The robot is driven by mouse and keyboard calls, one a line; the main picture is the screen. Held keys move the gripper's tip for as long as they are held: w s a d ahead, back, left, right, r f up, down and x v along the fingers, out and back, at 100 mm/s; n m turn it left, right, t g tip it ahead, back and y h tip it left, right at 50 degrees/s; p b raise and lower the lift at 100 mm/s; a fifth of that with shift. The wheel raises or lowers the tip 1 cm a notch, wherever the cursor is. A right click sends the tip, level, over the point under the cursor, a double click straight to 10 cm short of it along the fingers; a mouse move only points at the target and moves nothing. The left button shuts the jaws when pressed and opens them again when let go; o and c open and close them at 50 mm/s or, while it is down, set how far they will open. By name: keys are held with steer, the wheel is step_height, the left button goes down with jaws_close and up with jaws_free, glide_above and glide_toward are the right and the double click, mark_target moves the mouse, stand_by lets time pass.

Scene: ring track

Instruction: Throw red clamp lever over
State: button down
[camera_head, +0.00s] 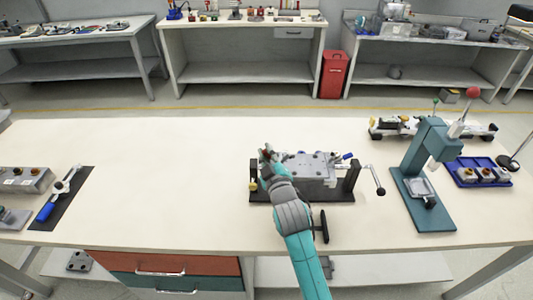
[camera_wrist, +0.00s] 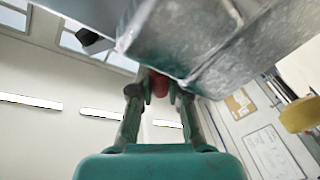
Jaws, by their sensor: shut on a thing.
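The red clamp lever (camera_wrist: 159,84) shows as a small red grip between my fingertips in the wrist view. In the head view my gripper (camera_head: 267,157) is at the left end of the grey clamping fixture (camera_head: 314,167), and the lever is mostly hidden there. In the wrist view my gripper (camera_wrist: 158,92) is shut on the red grip, just below a grey metal block (camera_wrist: 215,40). The lever's arm and pivot are hidden, so its angle cannot be told.
A yellow knob (camera_head: 253,186) sits left of the gripper. A crank handle (camera_head: 379,180) juts from the fixture's right. A teal press (camera_head: 425,165) and a blue tray (camera_head: 483,172) stand farther right. The table's left middle is clear.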

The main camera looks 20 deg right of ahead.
steer(key=m, duration=0.1)
steer(key=d+m, duration=0.1)
steer(key=r+m+t, duration=0.1)
steer(key=m, duration=0.1)
steer(key=shift+s+d, duration=0.15)
steer(key=shift+s, duration=0.1)
steer(key=shift+s+d+r+m+t+h, duration=0.15)
steer(key=shift+d+m+h, duration=0.1)
steer(key=shift+m, duration=0.5)
steer(key=shift+d+f+m+t+h, duration=0.1)
steer(key=shift+d+m+h, duration=0.15)
steer(key=shift+m, duration=0.55)
steer(key=shift+s+d+r+m+t+h, duration=0.15)
steer(key=shift+d+m+h, duration=0.1)
steer(key=shift+m, duration=0.5)
steer(key=shift+f, duration=0.1)
steer(key=c, duration=1.1)
jaws_free()
steer(key=v, duration=1.2)
steer(key=shift+d, duration=0.1)
steer(key=shift+f, duration=0.1)
